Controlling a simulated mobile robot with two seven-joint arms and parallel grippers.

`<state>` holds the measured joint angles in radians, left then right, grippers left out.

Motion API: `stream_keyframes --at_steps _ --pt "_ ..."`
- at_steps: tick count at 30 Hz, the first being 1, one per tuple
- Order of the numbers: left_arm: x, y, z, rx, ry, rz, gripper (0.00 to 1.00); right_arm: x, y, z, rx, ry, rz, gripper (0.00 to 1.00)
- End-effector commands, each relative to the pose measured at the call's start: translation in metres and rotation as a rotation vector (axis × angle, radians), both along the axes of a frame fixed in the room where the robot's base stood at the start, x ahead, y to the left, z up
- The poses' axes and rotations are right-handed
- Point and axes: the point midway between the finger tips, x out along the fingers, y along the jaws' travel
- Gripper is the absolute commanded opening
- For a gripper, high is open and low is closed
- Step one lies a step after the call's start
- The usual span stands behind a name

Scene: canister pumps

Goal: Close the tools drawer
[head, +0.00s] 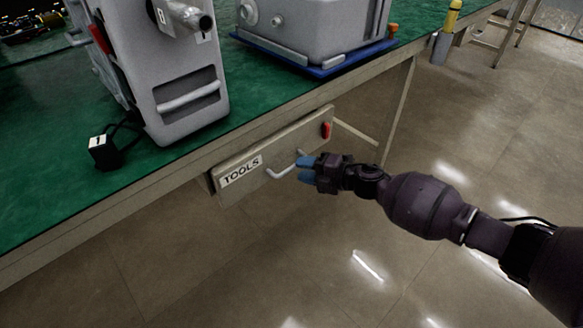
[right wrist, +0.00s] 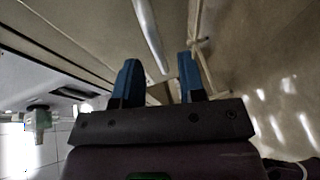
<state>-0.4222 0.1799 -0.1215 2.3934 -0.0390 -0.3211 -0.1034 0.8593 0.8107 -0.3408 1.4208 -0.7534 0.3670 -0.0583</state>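The tools drawer (head: 228,192) hangs under the green-topped table, its front bearing a "TOOLS" label (head: 241,171) and a red tab (head: 326,130). Its front stands a little out from the table edge; how far it is open is hard to tell. A silver bar handle (head: 282,172) sits mid-front. My right gripper (head: 300,168), blue-tipped, is at the handle's right end. In the right wrist view the gripper (right wrist: 158,60) has its fingers apart, with the handle (right wrist: 150,30) running between and beyond them. Contact cannot be told. My left gripper is not in view.
A grey canister pump (head: 190,75) stands on the table (head: 60,195) above the drawer, beside a small tagged black block (head: 104,152). Another grey unit sits on a blue tray (head: 335,66). A table leg (head: 399,110) stands right of the drawer. The floor in front is clear.

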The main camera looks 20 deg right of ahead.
Motion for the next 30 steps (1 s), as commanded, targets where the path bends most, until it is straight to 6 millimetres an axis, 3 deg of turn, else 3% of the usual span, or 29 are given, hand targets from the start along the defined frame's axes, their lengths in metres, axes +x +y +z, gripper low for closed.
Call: stream_keyframes --at_steps 9,20,21,28,30 --pt "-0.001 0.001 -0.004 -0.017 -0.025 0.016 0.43 0.024 0.022 -0.007 0.000 0.001 0.000 0.37" --pt "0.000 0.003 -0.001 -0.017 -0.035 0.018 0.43 0.027 0.025 -0.006 0.000 -0.001 0.000 0.37" --pt "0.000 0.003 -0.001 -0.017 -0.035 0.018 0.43 0.027 0.025 -0.006 0.000 -0.001 0.000 0.35" --pt "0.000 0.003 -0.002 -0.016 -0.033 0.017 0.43 0.027 0.025 -0.006 0.000 -0.001 0.000 0.00" --pt "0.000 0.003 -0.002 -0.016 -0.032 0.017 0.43 0.027 0.025 -0.006 0.000 -0.001 0.000 0.00"
